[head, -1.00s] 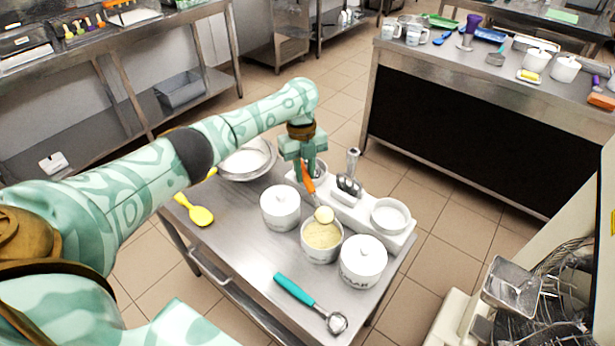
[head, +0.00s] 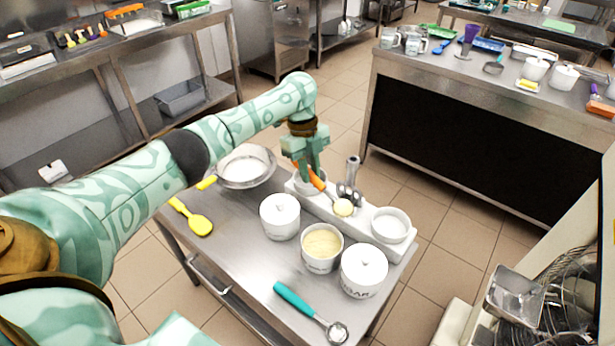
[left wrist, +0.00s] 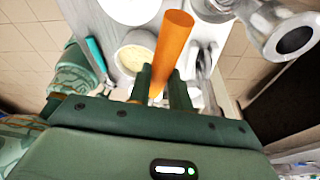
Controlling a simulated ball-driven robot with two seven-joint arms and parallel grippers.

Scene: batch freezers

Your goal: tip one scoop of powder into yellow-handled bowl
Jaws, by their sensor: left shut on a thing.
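My left gripper (head: 312,180) is shut on the orange-handled scoop (head: 318,184), whose orange handle also fills the middle of the left wrist view (left wrist: 172,45). The yellow-handled bowl (head: 262,183) is a wide metal bowl at the table's back left, with white contents. My right gripper is out of view.
Two lidded white tubs (head: 280,222) flank the powder tub, the front one marked SUGAR (head: 362,287). The white rack (head: 408,246) holds a steel scoop (head: 352,172) and white cups. A yellow spatula (head: 198,222) and teal-handled scoop (head: 295,296) lie on the table.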

